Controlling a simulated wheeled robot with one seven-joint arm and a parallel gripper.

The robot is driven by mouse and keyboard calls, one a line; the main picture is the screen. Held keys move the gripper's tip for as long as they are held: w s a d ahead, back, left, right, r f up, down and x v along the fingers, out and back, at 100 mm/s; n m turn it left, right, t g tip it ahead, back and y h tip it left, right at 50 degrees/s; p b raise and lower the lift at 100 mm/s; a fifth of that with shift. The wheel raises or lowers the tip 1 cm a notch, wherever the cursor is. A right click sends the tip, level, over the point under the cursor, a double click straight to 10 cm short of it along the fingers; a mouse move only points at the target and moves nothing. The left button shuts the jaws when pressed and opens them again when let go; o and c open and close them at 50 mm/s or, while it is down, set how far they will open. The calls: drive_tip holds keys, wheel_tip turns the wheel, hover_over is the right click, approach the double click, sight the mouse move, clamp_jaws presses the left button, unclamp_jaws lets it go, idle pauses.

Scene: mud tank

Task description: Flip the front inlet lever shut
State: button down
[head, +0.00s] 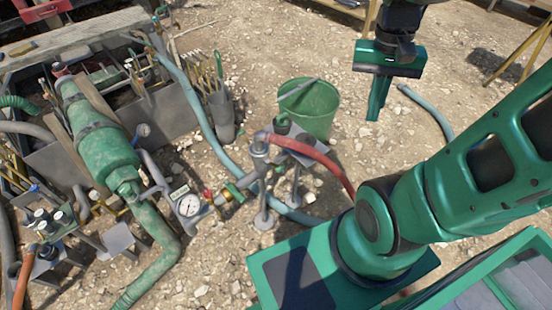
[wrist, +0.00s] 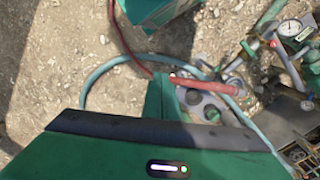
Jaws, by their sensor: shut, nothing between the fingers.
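Small valve levers sit on the pipe run beside the white pressure gauge (head: 188,206). One is a green lever (head: 234,192) and another a small red handle (head: 208,194); I cannot tell for sure which is the front inlet lever, or whether either is open or shut. In the wrist view a green lever (wrist: 247,49) shows at the upper right, near the gauge (wrist: 290,28). My gripper (head: 376,112) is shut and empty, pointing down above bare ground, well to the right of the pipe run. Its fingers (wrist: 160,95) also show in the wrist view.
A red hose (head: 320,157) runs from the pipe end toward my base. A green bucket (head: 309,108) stands between the pipes and my gripper. A large green cylinder (head: 105,150) and a blue hose (head: 190,92) lie left.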

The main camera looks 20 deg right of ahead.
drive_tip(key=w+a+f+m, duration=0.2)
drive_tip(key=w, duration=0.6)
drive_tip(key=m+g, duration=0.2)
drive_tip(key=m, duration=0.1)
hover_over(280, 167)
drive_tip(key=w+d, duration=0.3)
drive_tip(key=d, duration=0.1)
wheel_tip(280, 167, down, 9)
drive_tip(key=w+a+f+m+g, duration=0.1)
drive_tip(key=w+a+f, duration=0.2)
drive_tip(key=a+f, duration=0.3)
drive_tip(key=shift+h, duration=0.4)
drive_tip(key=shift+f, duration=0.15)
drive_tip(key=x, duration=1.4)
drive_tip(key=shift+d, duration=0.1)
